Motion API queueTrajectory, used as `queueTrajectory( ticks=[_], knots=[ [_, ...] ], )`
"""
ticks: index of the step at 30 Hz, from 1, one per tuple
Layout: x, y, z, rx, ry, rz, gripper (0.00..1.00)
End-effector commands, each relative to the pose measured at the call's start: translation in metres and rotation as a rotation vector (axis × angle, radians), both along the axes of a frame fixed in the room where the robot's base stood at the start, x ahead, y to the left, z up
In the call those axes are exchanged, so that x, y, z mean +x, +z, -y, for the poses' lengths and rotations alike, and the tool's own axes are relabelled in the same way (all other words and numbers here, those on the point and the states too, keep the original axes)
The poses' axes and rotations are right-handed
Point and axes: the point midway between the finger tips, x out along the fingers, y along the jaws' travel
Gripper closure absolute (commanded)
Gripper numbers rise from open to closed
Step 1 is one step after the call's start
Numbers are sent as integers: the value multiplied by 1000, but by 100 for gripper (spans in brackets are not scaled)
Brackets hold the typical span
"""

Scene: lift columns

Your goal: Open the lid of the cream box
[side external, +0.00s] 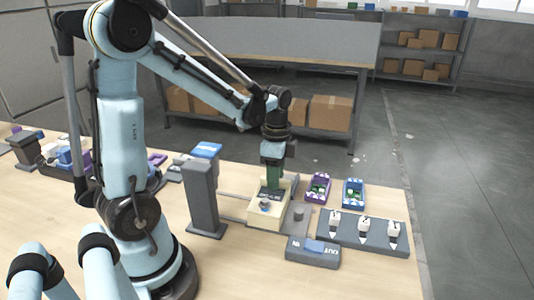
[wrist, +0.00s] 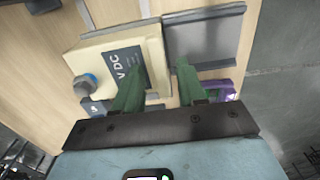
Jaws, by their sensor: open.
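The cream box (side external: 263,219) stands on the table right of the grey post in the side view. In the wrist view the cream box (wrist: 97,52) carries a dark panel marked VDC (wrist: 127,66) and a grey knob with a blue ring (wrist: 83,86). My gripper (side external: 272,184) points down at the box from above, its green fingers close to the box's top. In the wrist view my gripper (wrist: 160,68) is open, with nothing visible held between its fingers. The fingers cover part of the box, and I cannot tell whether they touch it or where the lid's edge runs.
A grey post (side external: 203,198) stands left of the box. A grey panel (wrist: 205,42) lies beside the box in the wrist view. Purple (side external: 317,189) and blue (side external: 353,192) trays, a grey rack with white tags (side external: 362,232) and an IN/OUT block (side external: 312,250) stand to the right.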

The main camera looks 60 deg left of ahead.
Motion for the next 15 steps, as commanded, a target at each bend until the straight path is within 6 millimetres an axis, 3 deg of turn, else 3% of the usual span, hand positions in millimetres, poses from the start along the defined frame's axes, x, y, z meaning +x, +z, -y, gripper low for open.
queueTrajectory(
  ticks=[4, 12, 15],
  knots=[
    [0, 0, 0, 0, 0, 0, 60],
    [0, 0, 0, 0, 0, 0, 100],
    [0, 0, 0, 0, 0, 0, 100]
  ],
)
